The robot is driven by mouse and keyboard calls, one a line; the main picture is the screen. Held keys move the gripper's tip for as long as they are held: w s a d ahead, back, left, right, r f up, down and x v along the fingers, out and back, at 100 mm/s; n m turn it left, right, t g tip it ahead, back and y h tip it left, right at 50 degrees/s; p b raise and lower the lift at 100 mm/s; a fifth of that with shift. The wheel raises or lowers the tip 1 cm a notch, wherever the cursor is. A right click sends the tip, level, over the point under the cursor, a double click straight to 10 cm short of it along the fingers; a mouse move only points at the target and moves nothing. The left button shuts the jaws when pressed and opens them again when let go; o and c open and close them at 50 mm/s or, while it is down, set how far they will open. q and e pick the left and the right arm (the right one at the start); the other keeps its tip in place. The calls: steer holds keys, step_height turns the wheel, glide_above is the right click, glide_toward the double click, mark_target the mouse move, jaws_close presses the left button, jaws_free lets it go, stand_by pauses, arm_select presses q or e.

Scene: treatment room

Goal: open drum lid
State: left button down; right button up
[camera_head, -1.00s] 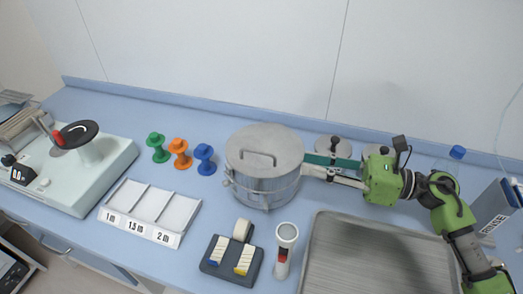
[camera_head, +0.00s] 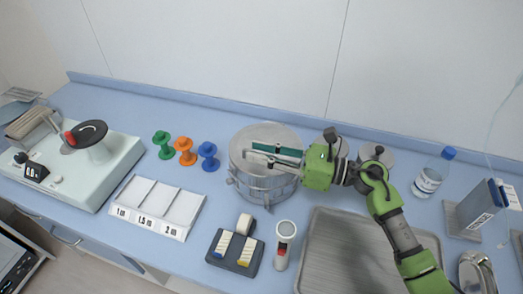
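The round metal drum (camera_head: 262,190) stands on the blue counter near the middle, with its flat lid (camera_head: 266,131) on top. My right gripper (camera_head: 266,155) reaches in from the right over the lid. Its two long fingers, one with a teal pad, are spread with a gap between them. They lie over the lid's handle area, one finger on the far side and one on the near side. The handle is mostly hidden by the fingers, and I cannot tell whether they touch it. My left gripper is not in view.
Green (camera_head: 162,144), orange (camera_head: 185,151) and blue (camera_head: 208,156) spools stand left of the drum. A divided tray (camera_head: 157,207) and a sealing machine (camera_head: 85,165) are further left. A metal tray (camera_head: 345,255), tape dispenser (camera_head: 235,252) and flashlight-like cylinder (camera_head: 284,243) lie in front.

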jaws_close()
